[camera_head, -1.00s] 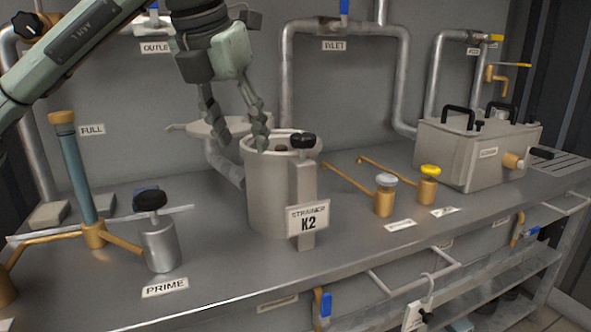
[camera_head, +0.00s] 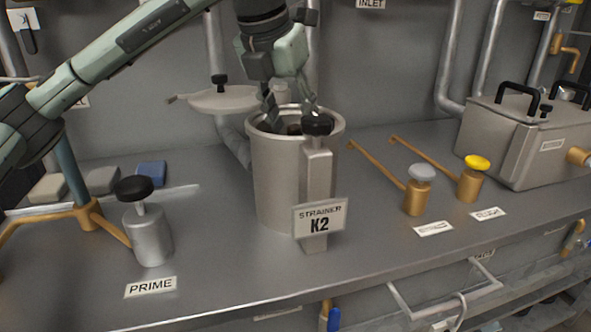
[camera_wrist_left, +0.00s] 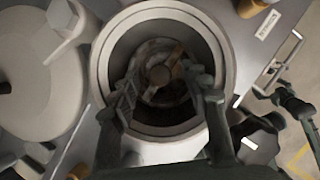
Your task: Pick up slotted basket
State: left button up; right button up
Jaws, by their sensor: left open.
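The strainer pot (camera_head: 275,180), labelled "STRAINER K2", stands open on the metal bench. In the left wrist view its pale rim (camera_wrist_left: 103,75) surrounds a dark inside. The slotted basket (camera_wrist_left: 160,75) appears to be the round thing down inside, with a ring and a brownish centre; its lower part is hidden. My left gripper (camera_head: 290,108) points down at the pot mouth, with its fingertips at or just inside the rim. In the wrist view the open left gripper (camera_wrist_left: 163,85) has a finger on either side of the basket's centre. I cannot tell whether they touch it.
A round lid (camera_head: 225,98) sits swung aside behind the pot. A black-knobbed clamp post (camera_head: 317,170) stands at its front. The PRIME cylinder (camera_head: 148,235) is to the left; brass valves (camera_head: 417,195) and a metal box (camera_head: 515,140) are to the right.

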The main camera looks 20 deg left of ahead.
pick_arm(q)
jog(key=shift+x, duration=1.1)
grip_shut()
